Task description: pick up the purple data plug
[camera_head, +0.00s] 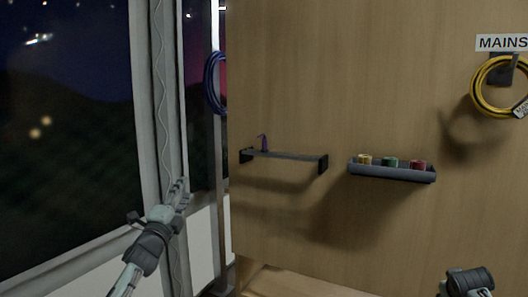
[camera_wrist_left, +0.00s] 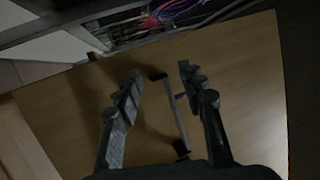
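The purple data plug (camera_head: 263,142) stands near the left end of a narrow grey wall shelf (camera_head: 290,155) on the wooden panel. It looks small and slim with a bent top. My left gripper (camera_head: 180,190) is to the left of the shelf and lower in the picture, apart from the plug. In the left wrist view its two fingers (camera_wrist_left: 160,78) are spread with nothing held between them. The shelf (camera_wrist_left: 176,115) shows beyond them there, with a purple bit (camera_wrist_left: 181,97) partly hidden by the right finger.
A grey tray (camera_head: 392,173) with yellow, green and red round items hangs right of the shelf. A blue cable coil (camera_head: 215,84) hangs upper left of it. A yellow cable coil (camera_head: 497,88) hangs under the MAINS sign (camera_head: 502,42). A window frame (camera_head: 146,100) stands at left.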

